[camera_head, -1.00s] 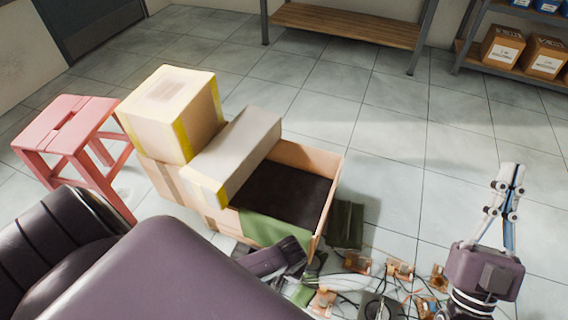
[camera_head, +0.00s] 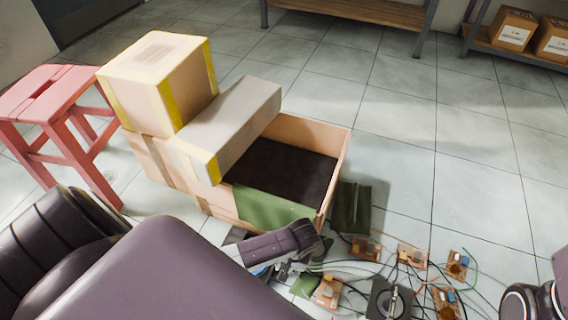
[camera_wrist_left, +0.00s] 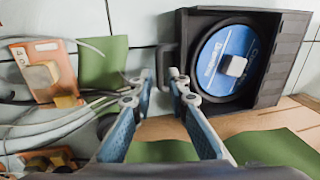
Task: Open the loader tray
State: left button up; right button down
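In the left wrist view, a black square-walled unit (camera_wrist_left: 291,45), which appears to be the loader, holds a round blue-labelled disc (camera_wrist_left: 212,82) with a white square piece at its middle. A dark loop handle (camera_wrist_left: 161,54) sticks out from its left side. My left gripper (camera_wrist_left: 162,82) has its two blue-grey fingers apart, with the tips close to the handle; I cannot tell whether they touch it. In the head view the left gripper (camera_head: 287,268) is low in the middle, and the unit is hidden behind my arm. My right gripper is out of view; only part of that arm shows at the right edge.
A cardboard box (camera_head: 338,178) with dark interior and a green flap stands by my left arm, with closed boxes (camera_head: 150,90) beside it. Circuit boards (camera_head: 410,256) and cables lie on the floor at right. A pink stool (camera_head: 55,88) stands left. Open floor lies behind.

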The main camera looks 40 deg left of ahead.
pick_arm(q)
jog(key=shift+a+f+b, duration=0.15)
jog(key=shift+f+b, duration=0.2)
jog(key=shift+f, duration=0.55)
grip_shut()
jog(key=shift+s, duration=0.1)
